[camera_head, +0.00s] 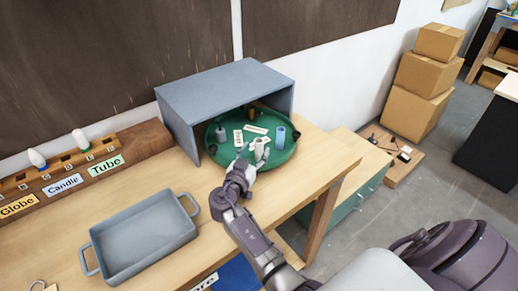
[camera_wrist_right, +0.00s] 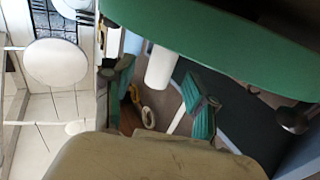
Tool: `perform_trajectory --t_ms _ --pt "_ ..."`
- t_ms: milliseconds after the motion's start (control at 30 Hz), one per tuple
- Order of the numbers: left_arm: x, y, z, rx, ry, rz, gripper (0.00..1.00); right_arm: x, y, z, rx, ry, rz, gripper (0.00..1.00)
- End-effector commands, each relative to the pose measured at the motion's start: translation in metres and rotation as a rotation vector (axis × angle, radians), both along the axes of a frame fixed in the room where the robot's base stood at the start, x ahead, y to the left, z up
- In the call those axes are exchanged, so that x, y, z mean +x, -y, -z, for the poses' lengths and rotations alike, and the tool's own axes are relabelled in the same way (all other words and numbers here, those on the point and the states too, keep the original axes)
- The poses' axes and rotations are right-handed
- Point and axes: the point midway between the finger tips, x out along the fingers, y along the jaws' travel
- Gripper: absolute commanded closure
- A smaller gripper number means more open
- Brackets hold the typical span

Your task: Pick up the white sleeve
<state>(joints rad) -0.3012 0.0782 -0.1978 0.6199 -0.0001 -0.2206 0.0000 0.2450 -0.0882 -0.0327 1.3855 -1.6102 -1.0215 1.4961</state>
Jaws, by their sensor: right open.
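The white sleeve (camera_wrist_right: 159,68) shows in the right wrist view as a plain white cylinder beside the green turntable-like tray's rim. It is between the two green-padded fingers of my right gripper (camera_wrist_right: 160,95), with gaps on both sides. In the head view my right gripper (camera_head: 259,152) is open at the front part of the round green tray (camera_head: 226,155). Its fingers partly cover what lies there, so the sleeve is hard to make out in that view. My left gripper is not in view.
On the tray stand a blue cylinder (camera_head: 280,137), a grey cylinder (camera_head: 220,134) and pale labelled pieces (camera_head: 257,129). A grey bin (camera_head: 140,240) and a labelled wooden bulb rack (camera_head: 135,145) are left.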

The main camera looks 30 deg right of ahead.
Motion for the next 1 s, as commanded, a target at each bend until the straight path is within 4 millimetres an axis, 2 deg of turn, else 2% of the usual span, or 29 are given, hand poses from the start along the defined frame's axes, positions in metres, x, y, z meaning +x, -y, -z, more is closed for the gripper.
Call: perform_trajectory --t_ms 100,200,467,567,767,1000 --pt "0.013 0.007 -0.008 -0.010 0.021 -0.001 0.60 0.011 0.016 -0.003 -0.002 0.000 0.002 0.43" --pt "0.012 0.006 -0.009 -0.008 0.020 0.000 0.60 0.017 0.024 -0.002 -0.001 0.001 0.001 0.43" --pt "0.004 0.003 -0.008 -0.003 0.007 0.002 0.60 0.018 0.027 0.000 0.001 0.000 0.001 0.43" --pt "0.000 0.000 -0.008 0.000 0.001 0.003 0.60 0.018 0.027 -0.001 0.001 0.000 0.001 0.56" --pt "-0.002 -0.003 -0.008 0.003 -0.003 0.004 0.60 0.018 0.027 -0.001 0.001 0.000 0.001 0.89" --pt "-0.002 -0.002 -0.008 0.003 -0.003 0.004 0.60 0.018 0.027 0.000 0.001 0.000 0.001 0.89"
